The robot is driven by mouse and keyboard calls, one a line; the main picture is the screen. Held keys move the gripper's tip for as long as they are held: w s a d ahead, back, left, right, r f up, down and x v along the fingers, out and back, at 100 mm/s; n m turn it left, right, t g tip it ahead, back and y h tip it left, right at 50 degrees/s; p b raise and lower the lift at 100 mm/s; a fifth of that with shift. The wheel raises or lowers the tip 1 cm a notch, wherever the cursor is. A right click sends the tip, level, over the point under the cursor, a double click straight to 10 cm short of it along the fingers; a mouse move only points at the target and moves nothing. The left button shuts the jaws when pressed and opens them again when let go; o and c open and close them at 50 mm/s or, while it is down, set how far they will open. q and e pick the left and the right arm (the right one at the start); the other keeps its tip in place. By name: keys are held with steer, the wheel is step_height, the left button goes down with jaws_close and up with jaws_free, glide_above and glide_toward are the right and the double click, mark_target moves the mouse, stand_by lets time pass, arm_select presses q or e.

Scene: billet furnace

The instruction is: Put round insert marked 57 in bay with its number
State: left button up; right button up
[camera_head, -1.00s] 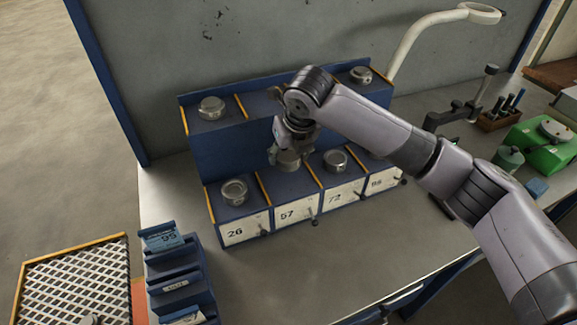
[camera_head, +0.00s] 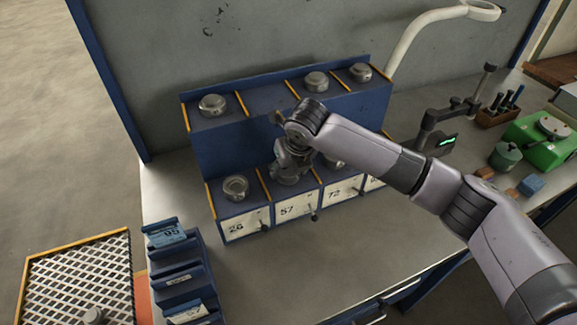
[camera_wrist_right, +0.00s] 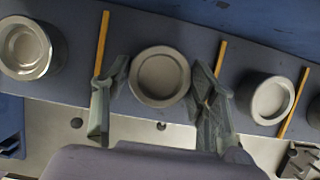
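My right gripper (camera_head: 290,178) points down over the lower-row bay labelled 57 (camera_head: 295,208). In the right wrist view its two fingers (camera_wrist_right: 160,85) stand on either side of a grey round insert (camera_wrist_right: 160,75), close against its rim. The insert is at or just above the bay floor; I cannot tell which. No number on it is readable. The bay's label plate faces front, between the plates 26 (camera_head: 243,226) and 72 (camera_head: 342,191). My left gripper is not in view.
Other round inserts sit in bay 26 (camera_head: 235,187) and on the upper shelf (camera_head: 212,104). The upper shelf's second space (camera_head: 265,101) is empty. Yellow dividers separate the bays. A blue stepped holder (camera_head: 180,270) stands at front left. The bench front (camera_head: 320,255) is clear.

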steer(key=o, duration=0.4)
steer(key=shift+c, duration=0.2)
steer(key=b+v, duration=0.2)
steer(key=v, duration=1)
steer(key=shift+r, duration=0.1)
